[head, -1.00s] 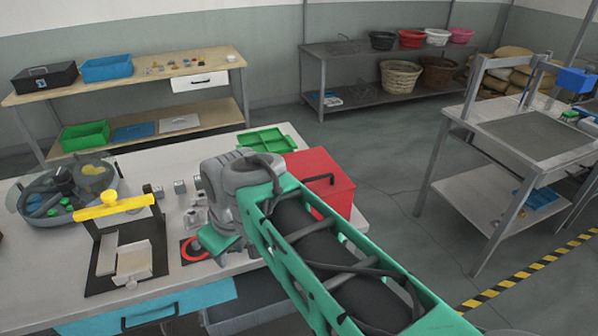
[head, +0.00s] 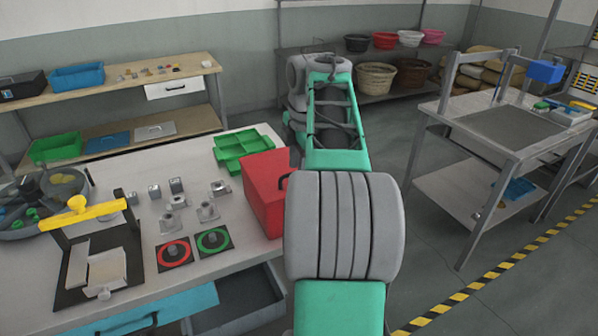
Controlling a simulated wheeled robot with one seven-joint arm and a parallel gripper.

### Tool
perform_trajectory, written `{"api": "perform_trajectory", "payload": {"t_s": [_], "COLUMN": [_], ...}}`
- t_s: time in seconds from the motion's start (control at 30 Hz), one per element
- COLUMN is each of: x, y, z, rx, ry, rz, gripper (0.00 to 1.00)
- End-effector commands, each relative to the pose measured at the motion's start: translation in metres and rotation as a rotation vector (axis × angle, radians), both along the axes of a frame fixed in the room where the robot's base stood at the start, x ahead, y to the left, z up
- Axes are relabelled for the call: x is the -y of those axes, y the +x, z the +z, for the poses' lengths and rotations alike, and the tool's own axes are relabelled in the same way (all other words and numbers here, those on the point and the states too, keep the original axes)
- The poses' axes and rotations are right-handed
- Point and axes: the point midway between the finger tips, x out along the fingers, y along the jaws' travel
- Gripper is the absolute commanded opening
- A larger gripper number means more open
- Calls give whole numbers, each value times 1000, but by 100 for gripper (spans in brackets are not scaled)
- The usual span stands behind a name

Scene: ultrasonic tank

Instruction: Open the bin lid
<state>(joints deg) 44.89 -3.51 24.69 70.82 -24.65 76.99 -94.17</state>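No other lidded bin is clear in view, and I cannot make out the lid's seam. My green and grey arm reaches forward past the bin's right side, over the floor beyond the table. My gripper is not visible; the arm's far end bends away behind its own grey joints.
The table (head: 215,262) holds a green tray (head: 245,150), red and green ring pads, several small metal parts, a yellow-handled fixture (head: 92,255) and a round tank (head: 45,200). An open drawer (head: 235,300) sticks out at the front. Another workbench (head: 510,135) stands right, with floor between.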

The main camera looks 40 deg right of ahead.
Motion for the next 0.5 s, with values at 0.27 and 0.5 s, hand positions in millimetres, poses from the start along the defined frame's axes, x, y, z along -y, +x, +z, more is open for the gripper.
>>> {"api": "perform_trajectory", "payload": {"t_s": [0.27,0.5], "x": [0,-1], "y": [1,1], "z": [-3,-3], "rx": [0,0], "ry": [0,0], "rz": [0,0], "gripper": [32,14]}}
